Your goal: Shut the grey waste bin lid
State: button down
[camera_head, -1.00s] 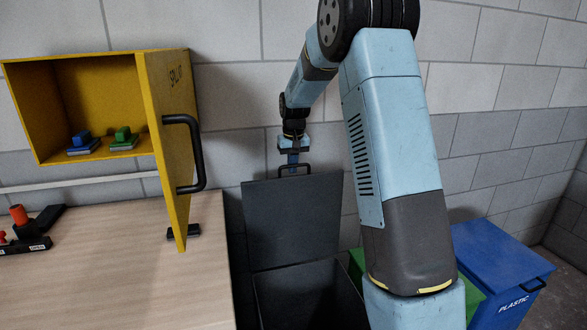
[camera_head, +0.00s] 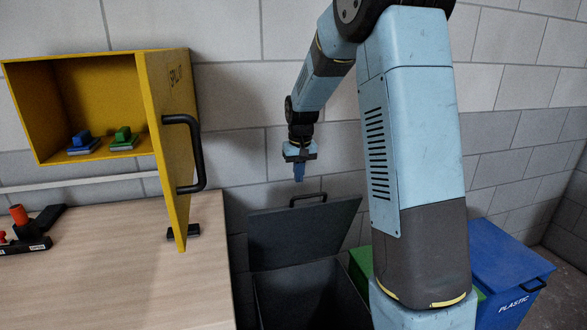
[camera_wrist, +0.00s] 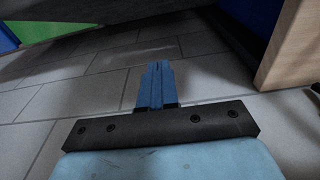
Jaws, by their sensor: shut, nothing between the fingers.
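The grey waste bin (camera_head: 305,290) stands on the floor beside the table with its mouth open. Its dark grey lid (camera_head: 300,235) is raised and leans partway forward over the bin, with a black handle (camera_head: 308,198) on its upper edge. My gripper (camera_head: 299,179) points down just above the handle, its blue fingers shut and empty. I cannot tell whether the fingers touch the lid. In the wrist view the closed fingers (camera_wrist: 157,68) show against the block wall, and a dark surface, probably the lid, crosses the top.
A wooden table (camera_head: 120,270) stands left of the bin. A yellow cabinet (camera_head: 168,150) has its door open toward the bin side. A green bin (camera_head: 361,265), partly hidden by my arm, and a blue plastic bin (camera_head: 505,265) stand to the right.

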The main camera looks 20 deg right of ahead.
jog(key=shift+r, duration=2.9)
